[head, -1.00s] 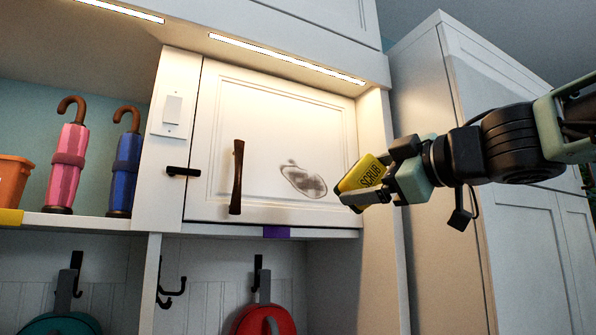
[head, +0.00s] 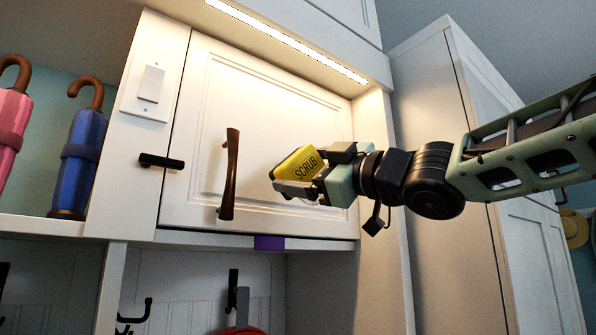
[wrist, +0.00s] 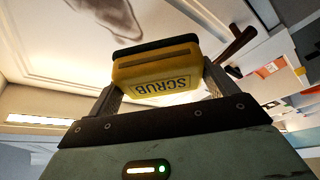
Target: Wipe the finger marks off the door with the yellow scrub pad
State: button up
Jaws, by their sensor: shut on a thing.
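The yellow scrub pad (head: 299,164), marked SCRUB, is held in my gripper (head: 291,176), which is shut on it. The pad also shows in the wrist view (wrist: 158,74) between the fingers, with a dark layer on its far side. The white cabinet door (head: 265,95) has a brown upright handle (head: 230,175) left of the pad. In the head view the pad and gripper are in front of the door and hide the marks. The wrist view shows a grey-brown smudge (wrist: 112,14) on the door beyond the pad. I cannot tell whether the pad touches the door.
A black latch (head: 161,161) and a light switch (head: 151,84) are left of the door. A blue umbrella (head: 82,160) and a pink one (head: 12,118) stand on the left shelf. A tall white cabinet (head: 440,110) stands behind my arm at right.

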jog(key=shift+w+a+p, duration=0.1)
jog(key=shift+w+a, duration=0.4)
jog(key=shift+w, duration=0.25)
jog(key=shift+w+a+p, duration=0.1)
jog(key=shift+w+a, duration=0.4)
jog(key=shift+w, duration=0.25)
jog(key=shift+w+a+p, duration=0.1)
jog(key=shift+w+a, duration=0.4)
jog(key=shift+w, duration=0.25)
jog(key=shift+w+a, duration=0.35)
jog(key=shift+w, duration=0.15)
jog(key=shift+w+d+p, duration=0.1)
jog(key=shift+p, duration=0.2)
jog(key=shift+w+d+p, duration=2.65)
jog(key=shift+w+d, duration=1.35)
jog(key=shift+d, duration=1.95)
jog(key=b, duration=0.5)
send_near(271, 165)
jog(key=shift+w+a, duration=1.75)
jog(key=shift+a, duration=0.65)
jog(key=shift+w+r+p, duration=0.1)
jog(key=shift+r+p, duration=0.8)
jog(key=shift+p, duration=0.2)
jog(key=shift+d, duration=0.1)
